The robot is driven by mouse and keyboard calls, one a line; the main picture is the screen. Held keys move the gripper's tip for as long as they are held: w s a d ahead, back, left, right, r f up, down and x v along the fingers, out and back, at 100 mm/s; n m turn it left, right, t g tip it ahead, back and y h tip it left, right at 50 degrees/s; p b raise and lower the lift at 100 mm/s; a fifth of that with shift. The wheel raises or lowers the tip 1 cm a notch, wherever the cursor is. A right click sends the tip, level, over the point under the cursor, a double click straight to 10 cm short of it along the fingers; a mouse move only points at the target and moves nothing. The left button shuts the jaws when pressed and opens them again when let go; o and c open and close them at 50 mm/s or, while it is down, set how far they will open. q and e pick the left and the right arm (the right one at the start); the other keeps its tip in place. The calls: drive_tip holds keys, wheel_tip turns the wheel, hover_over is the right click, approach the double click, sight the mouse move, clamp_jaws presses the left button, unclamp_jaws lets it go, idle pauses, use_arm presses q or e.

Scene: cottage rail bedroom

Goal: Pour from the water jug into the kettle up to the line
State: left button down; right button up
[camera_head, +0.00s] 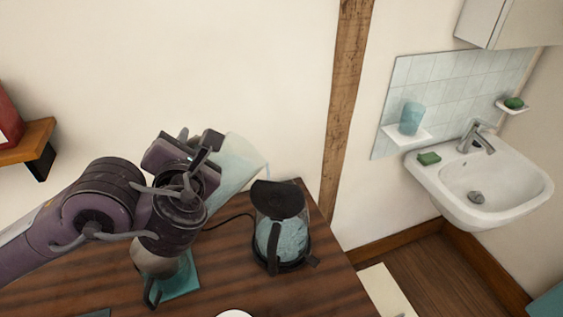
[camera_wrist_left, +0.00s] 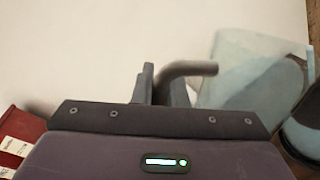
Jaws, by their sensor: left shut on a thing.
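My left gripper (camera_head: 205,158) is shut on the handle of the clear water jug (camera_head: 236,160), above the table and tilted with its mouth toward the right. A thin pale streak hangs from the jug's lip over the kettle. In the left wrist view the jug (camera_wrist_left: 255,75) shows with its dark handle between the fingers (camera_wrist_left: 172,85). The glass kettle (camera_head: 284,240) stands upright on the table, with a black lid and handle and bluish water inside. Part of the kettle also shows in the left wrist view (camera_wrist_left: 303,130). I cannot make out the fill line. My right gripper is out of view.
The wooden table (camera_head: 232,270) holds a teal mat (camera_head: 185,280) and a pale vessel with a dark handle, partly hidden by my arm. A white round rim (camera_head: 235,314) shows at the front edge. A cord runs behind the kettle. A sink (camera_head: 490,185) is at right.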

use_arm(q)
drive_tip(key=shift+r, duration=0.3)
drive_tip(key=shift+d+r+p, duration=0.1)
drive_tip(key=shift+p, duration=0.25)
drive_tip(key=shift+w+d+r+m+p, duration=0.15)
drive_tip(key=shift+r+m+p, duration=0.15)
drive_tip(key=shift+p, duration=0.15)
drive_tip(key=shift+f, duration=0.1)
drive_tip(key=shift+d+r+y+p, duration=0.15)
drive_tip(key=shift+r+y+p, duration=0.15)
drive_tip(key=shift+p, duration=0.2)
drive_tip(key=shift+d+r+m, duration=0.1)
drive_tip(key=shift+m, duration=0.2)
drive_tip(key=shift+r+p, duration=0.1)
drive_tip(key=shift+p, duration=0.35)
